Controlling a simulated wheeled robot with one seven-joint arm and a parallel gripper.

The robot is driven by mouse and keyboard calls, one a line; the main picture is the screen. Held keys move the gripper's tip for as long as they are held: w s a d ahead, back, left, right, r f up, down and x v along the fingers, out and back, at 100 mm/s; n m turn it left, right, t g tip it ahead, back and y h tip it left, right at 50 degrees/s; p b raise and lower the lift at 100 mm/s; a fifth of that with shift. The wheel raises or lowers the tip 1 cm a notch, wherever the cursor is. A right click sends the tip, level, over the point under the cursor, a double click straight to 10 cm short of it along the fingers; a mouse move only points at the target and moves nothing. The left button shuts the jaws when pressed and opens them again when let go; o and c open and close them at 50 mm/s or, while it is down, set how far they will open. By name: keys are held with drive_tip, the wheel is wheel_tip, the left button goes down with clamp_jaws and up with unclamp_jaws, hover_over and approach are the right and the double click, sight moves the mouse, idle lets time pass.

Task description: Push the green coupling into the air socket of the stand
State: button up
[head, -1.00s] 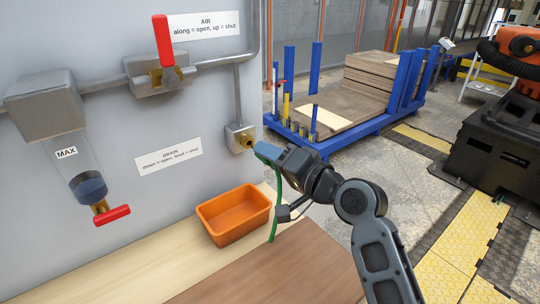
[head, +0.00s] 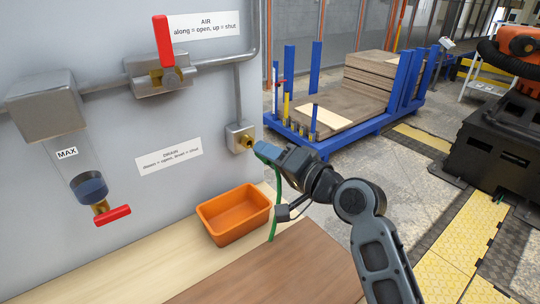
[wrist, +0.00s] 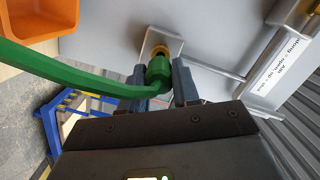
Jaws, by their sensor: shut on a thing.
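The air socket (head: 246,142) is a brass fitting on a grey box low on the stand's panel (head: 200,105). My gripper (head: 264,151) is just right of it and slightly lower in the head view. In the wrist view my gripper (wrist: 165,82) is shut on the green coupling (wrist: 158,70). The coupling lines up in front of the brass socket (wrist: 161,50) and overlaps it, so I cannot tell whether they touch. In the head view the fingers hide the coupling. Its green hose (head: 276,200) hangs down below my gripper.
An orange bin (head: 233,222) stands on the bench below the socket. The red-handled air valve (head: 163,42) points up. The drain valve's red handle (head: 113,215) lies roughly level beneath the bowl. A blue rack with boards (head: 350,115) is behind.

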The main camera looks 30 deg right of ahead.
drive_tip(key=shift+x, duration=0.9)
clamp_jaws()
drive_tip(key=o, duration=1.1)
unclamp_jaws()
drive_tip(key=shift+d, duration=0.1)
drive_tip(key=b+v, duration=0.1)
drive_tip(key=v, duration=0.6)
drive_tip(key=shift+s, duration=0.4)
